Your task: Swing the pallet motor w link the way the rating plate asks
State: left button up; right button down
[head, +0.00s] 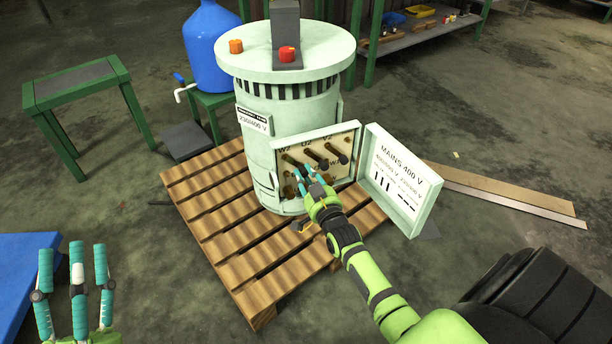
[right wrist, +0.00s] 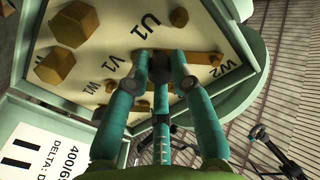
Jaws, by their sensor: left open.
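The motor (head: 300,108) is a pale green drum standing on a wooden pallet (head: 230,240). Its rating plate (head: 254,121) reads 230/400 V. The terminal box (head: 352,137) is open, with dark-ended posts (head: 323,161) on its board. The lid (head: 402,178) is swung out and reads MAINS 400 V. My right gripper (head: 311,176) is at the board; in the right wrist view its fingertips (right wrist: 160,64) straddle a dark post by a brass link (right wrist: 202,57), near W2. Whether they grip is unclear. My left gripper (head: 77,268) is open and empty, away from the motor.
A blue bottle (head: 211,50) stands on a green stand behind the motor. A green table (head: 80,85) is at left, a blue surface (head: 25,280) at lower left. Boards (head: 500,190) lie on the floor at right. Brass blocks (right wrist: 73,28) show on the terminal board.

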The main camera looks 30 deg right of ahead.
aim_at(308, 152)
pick_arm(q)
jog(key=shift+w+f, duration=0.15)
dwell(0.3)
